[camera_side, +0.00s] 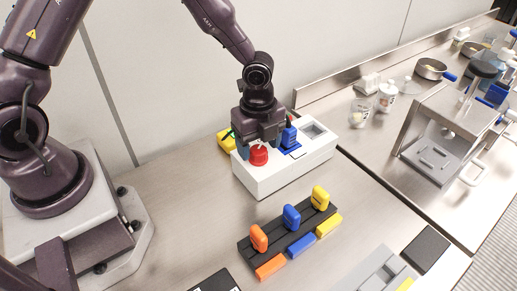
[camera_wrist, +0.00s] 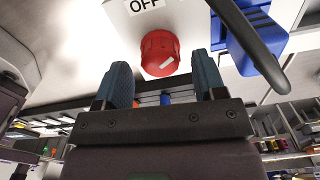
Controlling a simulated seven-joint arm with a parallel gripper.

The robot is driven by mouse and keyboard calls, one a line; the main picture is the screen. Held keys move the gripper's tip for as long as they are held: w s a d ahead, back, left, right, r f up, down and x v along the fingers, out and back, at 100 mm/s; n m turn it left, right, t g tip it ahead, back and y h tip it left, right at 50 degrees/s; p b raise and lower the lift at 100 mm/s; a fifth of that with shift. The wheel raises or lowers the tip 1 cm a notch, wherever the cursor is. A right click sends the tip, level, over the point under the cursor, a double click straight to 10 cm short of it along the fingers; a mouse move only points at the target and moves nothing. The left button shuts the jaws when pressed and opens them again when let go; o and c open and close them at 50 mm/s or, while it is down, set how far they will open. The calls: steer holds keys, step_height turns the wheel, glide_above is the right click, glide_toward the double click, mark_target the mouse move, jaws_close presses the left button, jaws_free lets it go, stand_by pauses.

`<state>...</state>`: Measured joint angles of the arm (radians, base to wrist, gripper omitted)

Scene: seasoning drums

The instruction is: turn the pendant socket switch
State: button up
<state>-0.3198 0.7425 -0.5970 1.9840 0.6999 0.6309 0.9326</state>
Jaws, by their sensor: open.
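The red round switch knob (camera_side: 258,155) is on the white socket box (camera_side: 282,178) on the steel bench. In the wrist view the knob (camera_wrist: 159,53) has a white mark tilted up to the right, and an "OFF" label (camera_wrist: 146,4) is beside it. My gripper (camera_side: 252,148) is right over the knob, pointing down. In the wrist view its two blue-grey fingers (camera_wrist: 161,70) are apart, one on each side of the knob's near part, with gaps visible. I cannot tell how deep the fingertips reach along the knob.
A blue plug (camera_side: 290,137) with a dark cable stands on the box close to my gripper; it also shows in the wrist view (camera_wrist: 248,40). A yellow piece (camera_side: 227,141) is behind the box. A black rack (camera_side: 288,232) with orange, blue and yellow plugs stands in front.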

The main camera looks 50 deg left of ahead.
steer(key=shift+f, duration=1.1)
steer(key=c, duration=0.9)
steer(key=shift+n, duration=0.3)
steer(key=n, duration=1.1)
steer(key=shift+n, duration=0.3)
